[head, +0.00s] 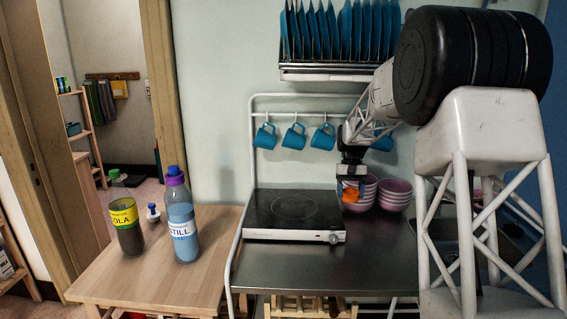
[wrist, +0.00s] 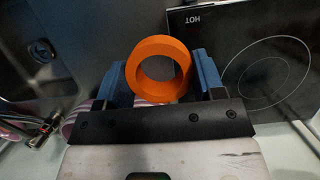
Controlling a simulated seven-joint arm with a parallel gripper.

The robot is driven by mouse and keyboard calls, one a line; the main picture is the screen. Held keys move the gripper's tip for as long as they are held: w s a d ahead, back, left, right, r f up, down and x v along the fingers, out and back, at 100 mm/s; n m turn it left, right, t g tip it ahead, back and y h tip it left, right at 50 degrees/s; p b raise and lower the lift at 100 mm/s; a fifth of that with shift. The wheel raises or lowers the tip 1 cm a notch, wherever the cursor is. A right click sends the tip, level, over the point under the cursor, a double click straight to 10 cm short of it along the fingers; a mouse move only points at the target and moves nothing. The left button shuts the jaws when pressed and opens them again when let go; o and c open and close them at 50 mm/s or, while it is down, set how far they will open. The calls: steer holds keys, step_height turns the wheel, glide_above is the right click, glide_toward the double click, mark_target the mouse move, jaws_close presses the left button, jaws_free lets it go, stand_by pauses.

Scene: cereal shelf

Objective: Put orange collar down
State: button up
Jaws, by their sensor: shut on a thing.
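The orange collar (wrist: 181,62) is a thick ring. In the wrist view it sits between the two blue-grey fingers of my gripper (wrist: 160,80), which is shut on it. In the head view the collar (head: 350,196) shows as a small orange shape under my gripper (head: 351,184), just right of the black hot plate (head: 290,212) and in front of the striped bowls. From these frames I cannot tell how high the collar is above the metal counter (head: 300,268).
Stacked pink-striped bowls (head: 394,194) stand close behind and right of my gripper. A sink (wrist: 38,52) lies beyond. Blue mugs (head: 294,137) hang above the hot plate. Bottles (head: 181,222) stand on the wooden table (head: 205,285). The front of the metal counter is clear.

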steer(key=shift+a, duration=0.1)
steer(key=s+a+f+n, duration=0.1)
steer(key=a, duration=0.4)
steer(key=s+a+f+n+h, duration=0.1)
steer(key=a+n, duration=0.1)
steer(key=a, duration=0.4)
steer(key=s+a+f+n, duration=0.1)
steer(key=a, duration=0.4)
steer(key=shift+s+a+f, duration=0.3)
steer(key=shift+a+f, duration=0.05)
steer(key=shift+f, duration=0.05)
steer(key=s+a+f+n+t, duration=0.1)
steer(key=s+a+f+n, duration=0.2)
steer(key=s+a, duration=0.6)
steer(key=s+a+f+n+t+h, duration=0.1)
steer(key=s+a+f+n, duration=0.3)
steer(key=s+a, duration=0.6)
steer(key=s+a+f+n+t+h, duration=0.1)
steer(key=s+a+f+n, duration=0.2)
steer(key=a, duration=1.6)
steer(key=s+n, duration=0.4)
steer(key=s, duration=0.2)
steer(key=shift+s+f, duration=0.3)
steer(key=shift+a, duration=0.15)
